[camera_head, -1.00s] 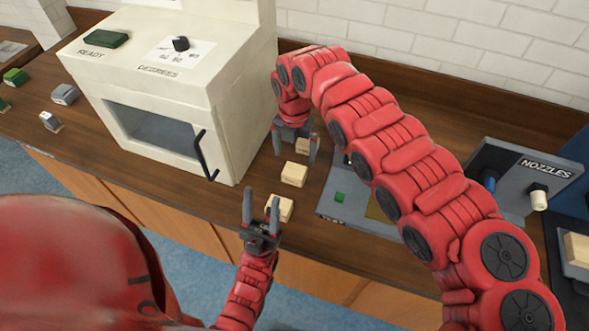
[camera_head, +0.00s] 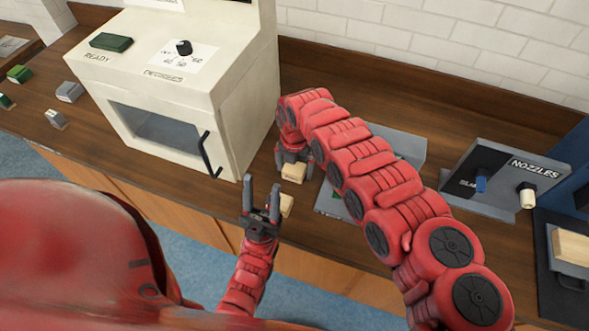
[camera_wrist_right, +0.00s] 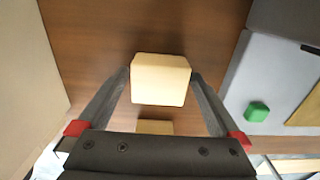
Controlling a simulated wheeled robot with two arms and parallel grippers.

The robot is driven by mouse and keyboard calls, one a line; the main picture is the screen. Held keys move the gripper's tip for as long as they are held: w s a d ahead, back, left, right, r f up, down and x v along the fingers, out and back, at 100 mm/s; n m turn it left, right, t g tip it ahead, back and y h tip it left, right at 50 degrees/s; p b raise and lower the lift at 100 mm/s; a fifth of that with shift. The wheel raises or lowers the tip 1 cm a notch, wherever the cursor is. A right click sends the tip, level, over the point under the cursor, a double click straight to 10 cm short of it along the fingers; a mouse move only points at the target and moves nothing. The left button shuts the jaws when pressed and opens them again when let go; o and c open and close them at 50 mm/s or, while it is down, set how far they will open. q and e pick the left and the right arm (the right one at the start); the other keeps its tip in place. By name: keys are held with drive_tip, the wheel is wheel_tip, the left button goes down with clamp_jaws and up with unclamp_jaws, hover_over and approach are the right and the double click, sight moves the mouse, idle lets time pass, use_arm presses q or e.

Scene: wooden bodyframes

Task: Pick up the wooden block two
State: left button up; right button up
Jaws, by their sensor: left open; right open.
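Small pale wooden blocks stand on the brown counter. My right gripper (camera_head: 295,165) is open and low over the counter, right of the oven. In the right wrist view, one block (camera_wrist_right: 160,80) lies between its open fingers (camera_wrist_right: 162,82); a second block (camera_wrist_right: 154,127) is partly hidden behind the palm. In the head view, one block (camera_head: 293,172) shows just in front of this gripper and another (camera_head: 286,205) beside my left gripper. My left gripper (camera_head: 262,187) is open and empty, its fingers pointing up. No label shows which block is number two.
A cream oven (camera_head: 180,90) stands close left of the blocks. A grey tray (camera_head: 402,143) with a green piece (camera_wrist_right: 257,112) lies to the right, partly behind my right arm. A nozzle rack (camera_head: 500,185) is further right. Several small items stand at the far left.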

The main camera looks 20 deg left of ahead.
drive_tip(key=shift+c, duration=0.3)
drive_tip(key=c, duration=1.2)
drive_tip(key=shift+c, duration=0.2)
